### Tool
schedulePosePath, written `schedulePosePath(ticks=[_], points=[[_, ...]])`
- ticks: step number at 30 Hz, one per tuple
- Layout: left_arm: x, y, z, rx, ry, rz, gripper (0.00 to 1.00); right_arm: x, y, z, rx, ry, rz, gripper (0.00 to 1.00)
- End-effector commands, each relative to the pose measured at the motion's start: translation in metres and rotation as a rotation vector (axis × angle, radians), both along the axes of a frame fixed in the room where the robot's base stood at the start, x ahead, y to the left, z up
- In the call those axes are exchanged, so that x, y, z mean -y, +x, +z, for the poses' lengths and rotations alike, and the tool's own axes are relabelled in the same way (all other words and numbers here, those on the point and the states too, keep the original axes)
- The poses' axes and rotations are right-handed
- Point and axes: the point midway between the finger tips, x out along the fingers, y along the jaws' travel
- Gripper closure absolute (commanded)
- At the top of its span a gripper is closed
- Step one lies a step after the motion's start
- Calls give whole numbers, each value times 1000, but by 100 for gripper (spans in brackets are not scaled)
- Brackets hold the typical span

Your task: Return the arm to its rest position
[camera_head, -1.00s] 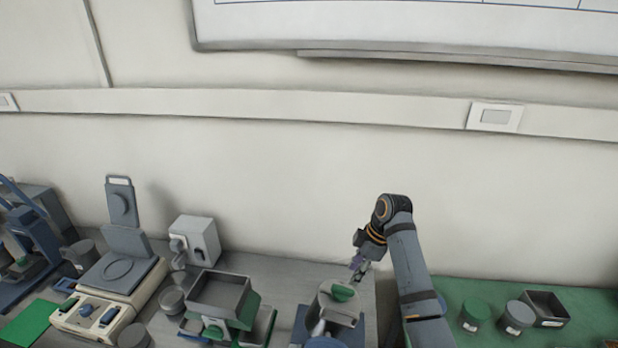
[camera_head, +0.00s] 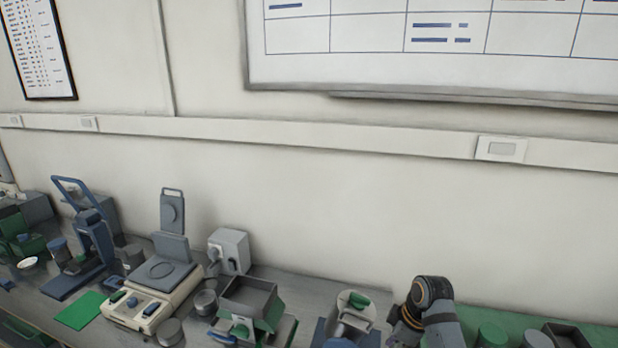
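One of my arms shows at the lower right, a grey link with a dark, orange-ringed joint. Its gripper is hidden behind the joint or below the picture edge. My other arm and its gripper are out of view.
A balance-like device (camera_head: 150,306), a small grey box unit (camera_head: 229,251) and a grey open bin (camera_head: 248,298) stand along the bench. A blue-framed press (camera_head: 93,240) is further left. A green mat (camera_head: 82,311) lies at the front.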

Motion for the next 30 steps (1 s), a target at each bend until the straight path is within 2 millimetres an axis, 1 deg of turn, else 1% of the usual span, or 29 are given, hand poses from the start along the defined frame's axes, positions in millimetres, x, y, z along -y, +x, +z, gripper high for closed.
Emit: schedulePosePath(ticks=[1,5,6,8,12,17,21,25,29,30], points=[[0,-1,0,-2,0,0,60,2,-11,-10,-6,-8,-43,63],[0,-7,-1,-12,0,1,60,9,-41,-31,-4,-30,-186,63],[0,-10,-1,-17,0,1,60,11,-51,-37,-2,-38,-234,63],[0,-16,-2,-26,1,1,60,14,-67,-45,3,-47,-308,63],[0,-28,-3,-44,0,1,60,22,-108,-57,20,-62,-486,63],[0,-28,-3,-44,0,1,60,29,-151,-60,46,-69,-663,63],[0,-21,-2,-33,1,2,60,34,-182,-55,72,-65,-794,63],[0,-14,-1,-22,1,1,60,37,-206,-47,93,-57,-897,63],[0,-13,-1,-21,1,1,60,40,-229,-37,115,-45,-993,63],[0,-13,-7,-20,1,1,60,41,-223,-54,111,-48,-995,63]])
